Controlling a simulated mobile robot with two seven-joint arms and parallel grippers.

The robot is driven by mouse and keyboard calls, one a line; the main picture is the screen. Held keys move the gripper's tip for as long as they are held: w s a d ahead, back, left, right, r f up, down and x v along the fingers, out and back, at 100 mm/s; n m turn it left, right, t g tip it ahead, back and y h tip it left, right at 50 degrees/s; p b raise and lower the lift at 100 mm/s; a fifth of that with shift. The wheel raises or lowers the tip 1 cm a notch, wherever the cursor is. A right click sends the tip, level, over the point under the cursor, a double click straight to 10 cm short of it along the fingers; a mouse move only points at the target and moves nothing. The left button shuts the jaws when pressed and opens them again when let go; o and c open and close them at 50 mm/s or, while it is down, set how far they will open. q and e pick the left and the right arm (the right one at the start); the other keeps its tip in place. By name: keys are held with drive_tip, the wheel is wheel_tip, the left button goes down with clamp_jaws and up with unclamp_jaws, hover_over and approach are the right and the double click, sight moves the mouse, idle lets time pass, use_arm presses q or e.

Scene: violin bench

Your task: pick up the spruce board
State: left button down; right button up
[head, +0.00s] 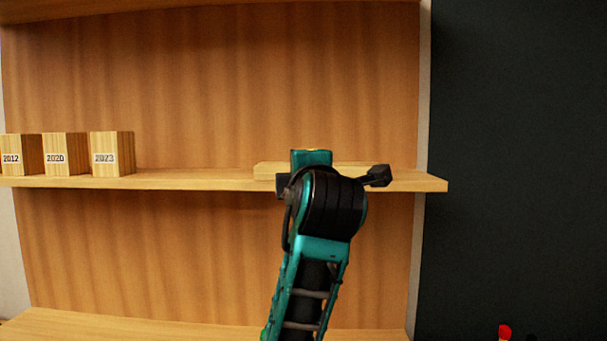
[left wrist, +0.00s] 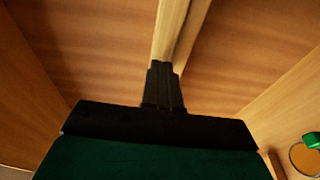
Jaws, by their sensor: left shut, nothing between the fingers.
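A pale flat board (head: 268,170), likely the spruce board, lies on the middle shelf in the head view. Its middle is hidden behind my arm, and its left end shows. My left gripper's fingers are hidden behind my arm's own wrist in the head view. In the left wrist view my left gripper (left wrist: 164,68) is shut and empty. Its fingertips are in front of a pale wooden strip (left wrist: 171,25). I cannot tell whether this strip is the board or the shelf edge, or whether the fingers touch it. My right gripper is not in view.
Wooden blocks labelled 2012 (head: 18,155), 2020 (head: 62,154) and 2023 (head: 110,154) stand on the left of the shelf (head: 190,181). The shelf is bare between them and the board. A dark wall (head: 515,150) is on the right. A red-tipped object (head: 504,331) shows at lower right.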

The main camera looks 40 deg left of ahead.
use_arm(q)
drive_tip(key=shift+w, duration=0.2)
drive_tip(key=shift+w+a+b, duration=0.15)
drive_tip(key=shift+w+b, duration=0.2)
drive_tip(key=shift+w, duration=0.6)
